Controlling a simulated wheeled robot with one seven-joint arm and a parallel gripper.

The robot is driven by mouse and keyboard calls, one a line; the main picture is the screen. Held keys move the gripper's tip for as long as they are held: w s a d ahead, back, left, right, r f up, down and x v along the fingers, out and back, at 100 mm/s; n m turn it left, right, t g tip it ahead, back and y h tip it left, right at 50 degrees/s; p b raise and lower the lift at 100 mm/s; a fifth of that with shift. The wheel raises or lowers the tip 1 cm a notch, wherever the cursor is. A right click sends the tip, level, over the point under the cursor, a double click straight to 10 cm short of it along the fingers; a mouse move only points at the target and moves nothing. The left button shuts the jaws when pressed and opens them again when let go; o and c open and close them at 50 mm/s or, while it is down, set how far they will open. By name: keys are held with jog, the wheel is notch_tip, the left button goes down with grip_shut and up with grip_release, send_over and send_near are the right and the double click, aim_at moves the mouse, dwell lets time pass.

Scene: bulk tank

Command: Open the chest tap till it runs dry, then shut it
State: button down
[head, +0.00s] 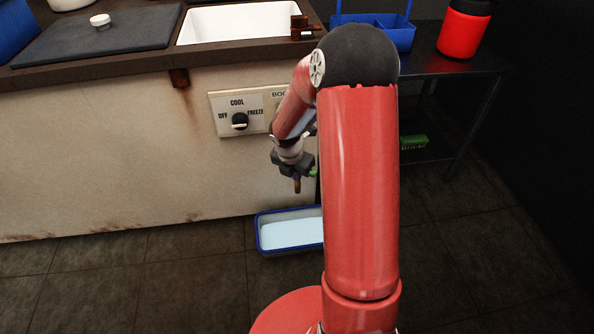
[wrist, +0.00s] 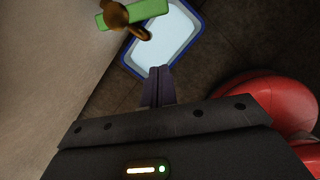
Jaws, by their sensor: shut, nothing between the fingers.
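The chest (head: 120,150) is a pale, rust-stained cabinet. Its brass tap (head: 297,186) sticks out low on the front, partly hidden behind my gripper (head: 292,160). In the wrist view, the tap (wrist: 116,16) has a green lever (wrist: 150,10) at the top of the picture. A blue-rimmed tray (head: 262,245) with pale liquid (head: 290,233) stands on the floor below. The tray also shows in the wrist view (wrist: 186,58). My gripper (wrist: 158,70) is shut and empty, apart from the lever in the picture. I cannot make out a stream from the spout.
A control panel (head: 225,103) with a black dial (head: 239,121) is on the chest front. On top are a white basin (head: 240,22) and a dark lid (head: 100,40). A dark side table (head: 440,66) at right holds a blue caddy (head: 400,38) and red jug (head: 463,32).

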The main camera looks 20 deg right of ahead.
jog(key=w+d+f, duration=0.3)
jog(key=d+f, duration=0.1)
jog(key=f, duration=0.1)
jog(key=shift+d, duration=0.15)
